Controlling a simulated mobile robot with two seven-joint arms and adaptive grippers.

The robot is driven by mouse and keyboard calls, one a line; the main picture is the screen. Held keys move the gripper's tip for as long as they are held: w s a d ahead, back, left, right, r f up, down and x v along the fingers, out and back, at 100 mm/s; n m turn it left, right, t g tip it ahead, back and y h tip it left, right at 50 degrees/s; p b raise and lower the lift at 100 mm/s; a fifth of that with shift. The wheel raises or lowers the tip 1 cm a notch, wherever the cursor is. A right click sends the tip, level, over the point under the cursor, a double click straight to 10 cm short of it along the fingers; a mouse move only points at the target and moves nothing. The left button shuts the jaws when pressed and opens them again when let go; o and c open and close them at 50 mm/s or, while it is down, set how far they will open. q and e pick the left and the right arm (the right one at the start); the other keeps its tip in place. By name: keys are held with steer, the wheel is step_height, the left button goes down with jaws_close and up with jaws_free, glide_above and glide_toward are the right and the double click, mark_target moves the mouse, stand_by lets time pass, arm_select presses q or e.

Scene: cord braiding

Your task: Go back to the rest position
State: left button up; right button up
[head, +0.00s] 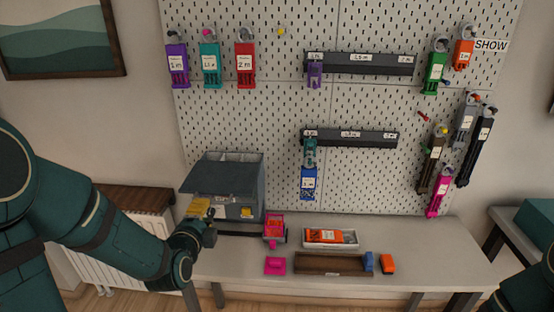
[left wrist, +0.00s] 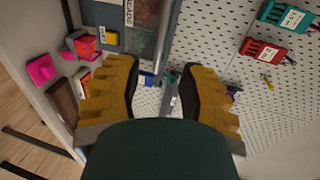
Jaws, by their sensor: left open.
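My left gripper (head: 202,209) has yellow fingers and is in front of the grey box at the left of the bench. In the left wrist view the two yellow fingers (left wrist: 160,80) stand apart with nothing clearly held between them. The grey box (head: 238,208) stands on the bench with a dark slanted panel at its front left; my gripper covers part of that panel's lower edge. I cannot tell whether the fingers touch it. Only a piece of my right arm shows at the lower right of the head view; its gripper is out of sight.
The bench (head: 430,245) holds a pink-and-orange item (head: 274,228), a white tray (head: 349,239), a brown tray (head: 320,270), a pink block (head: 275,265) and an orange block (head: 387,264). The pegboard (head: 270,120) behind carries several coloured cord holders and two dark rails. The bench's right part is clear.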

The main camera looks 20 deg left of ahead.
arm_select(q)
steer(key=d+f+n+g+h, duration=0.4)
steer(key=d+f, duration=0.4)
steer(key=f, duration=0.4)
steer(key=s+d+f+n+g+h, duration=0.3)
steer(key=s+d+f+n+g, duration=0.6)
steer(key=s+d+f+n, duration=0.4)
steer(key=s+d+f, duration=0.1)
steer(key=d+f, duration=0.2)
steer(key=f, duration=0.1)
steer(key=shift+s+d+f+h, duration=0.15)
steer(key=shift+s+f+h, duration=0.1)
steer(key=shift+s+h, duration=0.1)
